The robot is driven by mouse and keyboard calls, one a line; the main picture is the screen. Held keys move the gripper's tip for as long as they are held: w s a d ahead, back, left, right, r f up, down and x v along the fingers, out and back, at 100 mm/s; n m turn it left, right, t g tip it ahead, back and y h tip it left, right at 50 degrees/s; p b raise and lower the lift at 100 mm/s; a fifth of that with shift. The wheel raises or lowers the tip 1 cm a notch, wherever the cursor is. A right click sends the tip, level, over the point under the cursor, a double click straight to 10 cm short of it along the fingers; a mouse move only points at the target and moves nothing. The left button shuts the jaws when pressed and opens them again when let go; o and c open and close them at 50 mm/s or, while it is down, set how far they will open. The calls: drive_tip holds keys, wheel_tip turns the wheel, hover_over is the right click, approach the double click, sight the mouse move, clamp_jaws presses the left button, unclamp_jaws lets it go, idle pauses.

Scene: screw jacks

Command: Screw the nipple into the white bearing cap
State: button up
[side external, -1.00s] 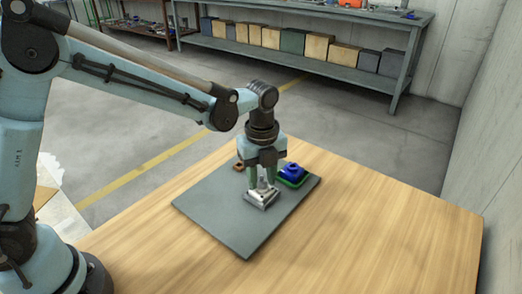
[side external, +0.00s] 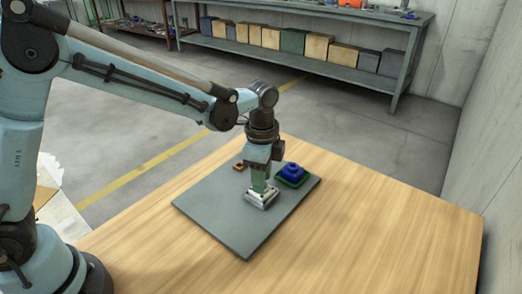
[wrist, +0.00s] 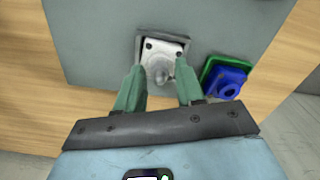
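The white bearing cap (side external: 262,197) is a light square block with bolt holes, sitting on a grey base on the dark mat. It also shows in the wrist view (wrist: 173,50). The nipple (wrist: 160,71) is a small grey rounded piece standing at the middle of the cap. How deep it sits cannot be told. My gripper (wrist: 161,70) points down over the cap with its green fingers on either side of the nipple. Gaps show between the fingers and the nipple, so it looks open. In the side view my gripper (side external: 260,190) hides the nipple.
A blue cap on a green base (side external: 292,174) stands close by to the right. A small orange-brown part (side external: 239,166) lies at the mat's back left. The front of the grey mat (side external: 235,225) and the wooden table (side external: 380,225) are clear.

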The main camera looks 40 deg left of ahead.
drive_tip(key=n, duration=0.7)
drive_tip(key=shift+n, duration=0.3)
drive_tip(key=n, duration=0.6)
drive_tip(key=shift+c, duration=0.3)
